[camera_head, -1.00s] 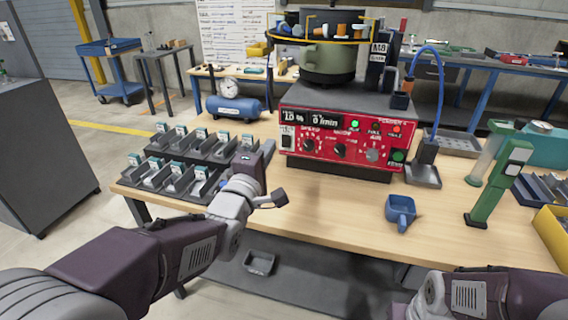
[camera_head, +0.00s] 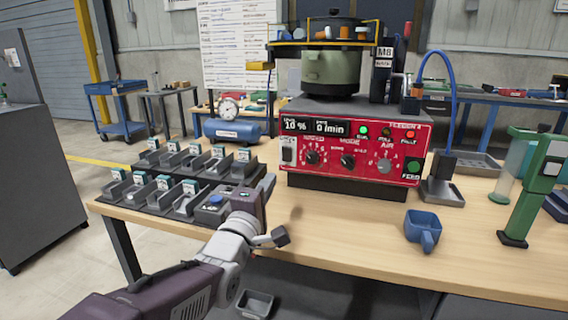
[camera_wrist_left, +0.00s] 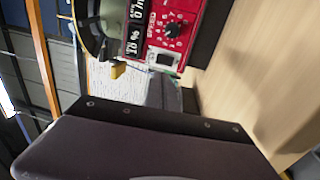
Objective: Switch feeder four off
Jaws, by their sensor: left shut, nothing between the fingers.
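The red feeder control box (camera_head: 350,180) stands on the bench below a bowl feeder (camera_head: 329,68). Its label appears to read feeder 4, though the number is small. The display (camera_head: 313,127) reads 10 % and 0 /min, and a green lamp (camera_head: 363,131) is lit. A rocker switch (camera_head: 289,150) sits at the panel's left end; it also shows in the wrist view (camera_wrist_left: 164,60). Its position is too small to tell. My left gripper (camera_head: 268,187) is shut and empty, left of the box and apart from it. My right gripper is not in view.
Black bins (camera_head: 160,201) with small parts stand on the bench left of my left gripper. A blue scoop (camera_head: 422,229) and a green stand (camera_head: 527,200) are at the right. A blue air tank (camera_head: 232,131) is behind. The bench in front of the box is clear.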

